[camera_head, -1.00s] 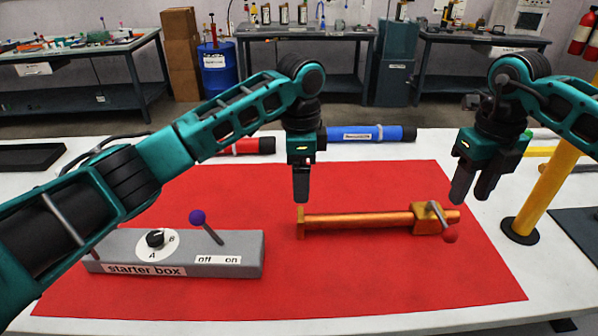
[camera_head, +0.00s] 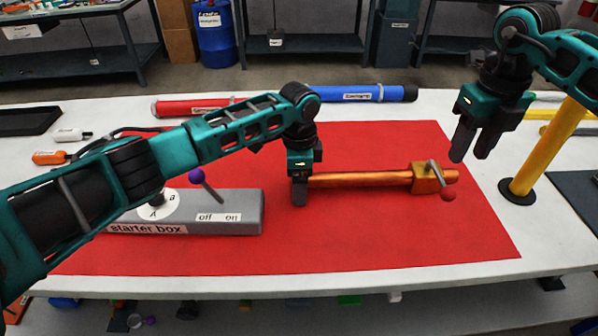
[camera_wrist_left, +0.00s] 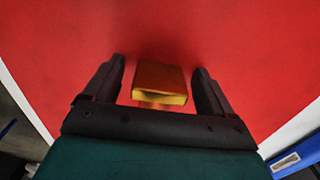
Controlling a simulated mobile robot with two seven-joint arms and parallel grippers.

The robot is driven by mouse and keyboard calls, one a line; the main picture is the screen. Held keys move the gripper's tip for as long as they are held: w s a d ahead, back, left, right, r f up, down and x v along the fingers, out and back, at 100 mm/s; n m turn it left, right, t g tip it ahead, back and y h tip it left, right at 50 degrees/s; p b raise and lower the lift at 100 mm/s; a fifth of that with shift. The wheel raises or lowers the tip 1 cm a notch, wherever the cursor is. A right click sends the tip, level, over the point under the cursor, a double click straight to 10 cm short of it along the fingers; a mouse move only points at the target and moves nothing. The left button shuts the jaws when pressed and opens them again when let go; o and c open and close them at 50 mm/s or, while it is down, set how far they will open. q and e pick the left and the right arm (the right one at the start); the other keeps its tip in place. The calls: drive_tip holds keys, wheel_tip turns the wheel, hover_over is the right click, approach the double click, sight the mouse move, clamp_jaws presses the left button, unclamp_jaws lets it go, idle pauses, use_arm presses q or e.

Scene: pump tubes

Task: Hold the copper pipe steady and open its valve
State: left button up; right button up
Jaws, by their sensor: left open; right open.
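The copper pipe (camera_head: 360,179) lies on the red mat (camera_head: 400,240), with a square valve block (camera_head: 424,178) near its right end. The valve has a grey lever with a red ball (camera_head: 448,195), which points toward the front. My left gripper (camera_head: 300,200) is low at the pipe's left end and hides that end in the head view. In the left wrist view the pipe's end block (camera_wrist_left: 160,84) sits between the two open fingers, with a gap on each side. My right gripper (camera_head: 471,155) is open and empty, above the mat's right edge, behind and right of the valve.
A grey starter box (camera_head: 235,212) with a purple-knobbed lever (camera_head: 197,177) stands left, under my left arm. Red (camera_head: 190,107) and blue (camera_head: 365,94) tubes lie behind the mat. A yellow post (camera_head: 545,150) stands at the right. The mat's front is clear.

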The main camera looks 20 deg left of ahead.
use_arm(q)
clamp_jaws()
use_arm(e)
drive_tip(key=c, duration=0.5)
drive_tip(key=shift+a+n, duration=0.2)
drive_tip(key=shift+n, duration=0.1)
drive_tip(key=shift+c, duration=0.9)
drive_tip(key=shift+s+a+r+n, duration=0.2)
drive_tip(key=shift+a+n, duration=0.15)
drive_tip(key=shift+n, duration=0.15)
clamp_jaws()
drive_tip(key=s+a+n+t+h, duration=0.1)
drive_tip(key=a+n, duration=0.3)
drive_tip(key=n, duration=0.4)
drive_tip(key=s+a+r+n+h, duration=0.1)
drive_tip(key=s+a+n, duration=0.3)
drive_tip(key=n, duration=0.5)
drive_tip(key=shift+r+t+h, duration=0.15)
drive_tip(key=shift+t+h, duration=0.25)
drive_tip(key=shift+h, duration=0.1)
